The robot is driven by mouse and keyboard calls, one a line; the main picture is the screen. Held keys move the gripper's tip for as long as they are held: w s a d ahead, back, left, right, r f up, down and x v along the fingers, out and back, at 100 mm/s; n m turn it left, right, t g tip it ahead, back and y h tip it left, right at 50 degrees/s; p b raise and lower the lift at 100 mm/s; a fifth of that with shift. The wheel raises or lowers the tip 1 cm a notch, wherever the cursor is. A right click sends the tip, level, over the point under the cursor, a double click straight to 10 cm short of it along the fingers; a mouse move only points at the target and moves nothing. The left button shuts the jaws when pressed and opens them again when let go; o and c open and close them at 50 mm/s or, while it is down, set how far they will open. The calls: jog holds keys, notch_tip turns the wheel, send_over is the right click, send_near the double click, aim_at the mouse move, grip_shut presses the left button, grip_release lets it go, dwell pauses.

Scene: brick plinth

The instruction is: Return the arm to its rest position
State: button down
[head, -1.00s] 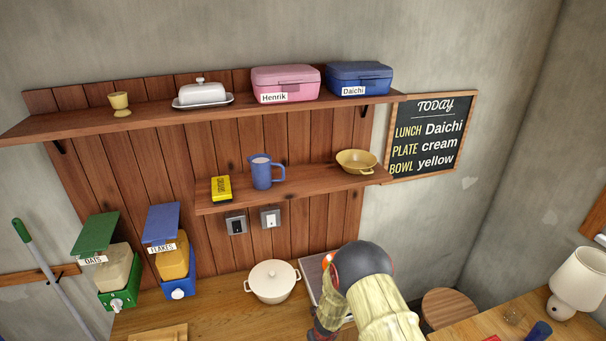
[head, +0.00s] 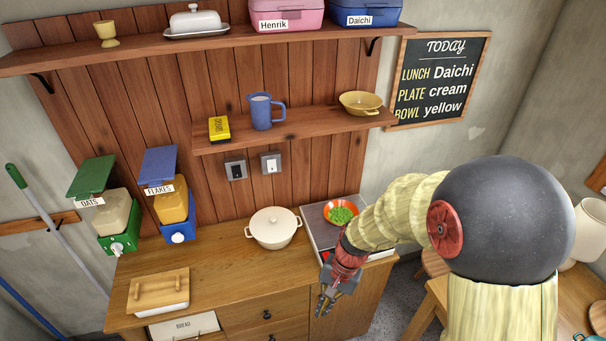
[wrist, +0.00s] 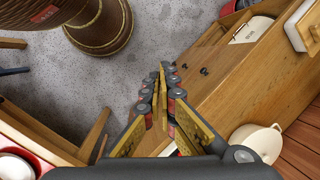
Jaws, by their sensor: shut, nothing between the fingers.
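My gripper (head: 326,303) hangs at the end of my bent arm in the head view, in front of the counter's right part and pointing down. In the wrist view my gripper (wrist: 162,68) has its fingers together with nothing between them. The floor and the counter's drawer front show beyond the fingertips.
The wooden counter (head: 220,255) holds a cream pot (head: 273,228), a hob (head: 318,217) with an orange bowl of green food (head: 342,214), and a lidded box (head: 158,291). A wooden table (head: 434,300) stands at the right. Shelves hang above the counter.

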jog(key=s+d+r+n+t+h+b, duration=0.2)
jog(key=s+d+r+n+t+b, duration=0.3)
jog(key=s+d+r+b, duration=0.6)
jog(key=s+d+t+b, duration=0.1)
jog(key=d+t+b, duration=0.1)
jog(key=b, duration=0.2)
jog(key=shift+s+d+h, duration=0.15)
jog(key=shift+s+h, duration=0.2)
jog(key=shift+h, duration=0.05)
